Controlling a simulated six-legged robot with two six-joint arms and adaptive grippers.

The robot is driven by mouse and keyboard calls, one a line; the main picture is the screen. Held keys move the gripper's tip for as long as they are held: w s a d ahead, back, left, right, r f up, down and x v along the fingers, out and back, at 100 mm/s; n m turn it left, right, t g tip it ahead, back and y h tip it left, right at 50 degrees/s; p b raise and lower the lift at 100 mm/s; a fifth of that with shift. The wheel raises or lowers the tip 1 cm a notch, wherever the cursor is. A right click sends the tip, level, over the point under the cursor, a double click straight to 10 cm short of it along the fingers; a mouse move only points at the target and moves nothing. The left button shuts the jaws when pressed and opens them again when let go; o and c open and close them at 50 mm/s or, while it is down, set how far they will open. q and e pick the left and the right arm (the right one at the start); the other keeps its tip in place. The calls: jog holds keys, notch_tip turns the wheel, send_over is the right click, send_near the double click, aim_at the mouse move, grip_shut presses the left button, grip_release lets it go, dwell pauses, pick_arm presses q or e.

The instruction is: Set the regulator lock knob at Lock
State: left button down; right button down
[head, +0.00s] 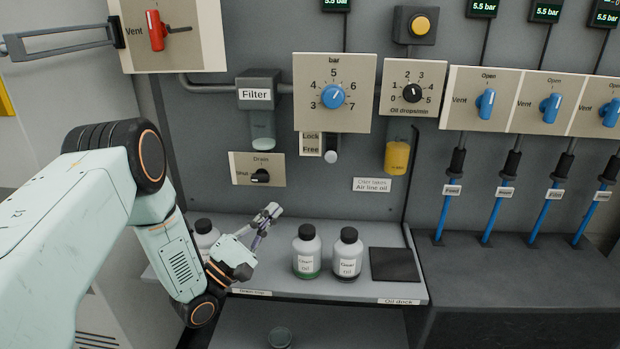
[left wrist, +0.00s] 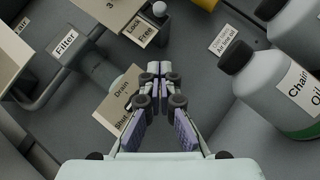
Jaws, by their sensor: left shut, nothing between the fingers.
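The regulator lock knob (head: 331,156) is a small white knob on a short stem under the bar regulator dial (head: 333,96). It hangs beside the Lock/Free label (head: 311,144), about level with the word Free or slightly below it. In the left wrist view the knob (left wrist: 159,9) is at the top edge, next to the label (left wrist: 141,32). My left gripper (head: 272,211) is shut and empty, below and left of the knob, in front of the panel above the shelf. Its closed fingers (left wrist: 160,70) point toward the panel in the left wrist view. My right gripper is not in view.
The filter bowl (head: 262,127) and Drain plate (head: 257,169) are left of the knob. The yellow oiler bowl (head: 396,157) is to its right. Two oil bottles (head: 306,251) (head: 348,253) stand on the shelf right of my gripper. Another bottle (head: 205,235) is partly behind my arm.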

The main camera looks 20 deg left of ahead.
aim_at(331, 157)
pick_arm(q)
jog(key=d+b+x, duration=0.1)
jog(key=x, duration=0.5)
jog(key=s+d+r+b+x, duration=0.1)
jog(key=b+x, duration=0.1)
jog(key=x, duration=0.4)
jog(key=shift+d+r, duration=0.2)
jog(key=shift+r, duration=0.1)
jog(key=shift+r, duration=0.1)
notch_tip(331, 157, up, 4)
jog(key=p, duration=0.2)
jog(key=shift+p, duration=0.4)
jog(key=shift+f, duration=0.25)
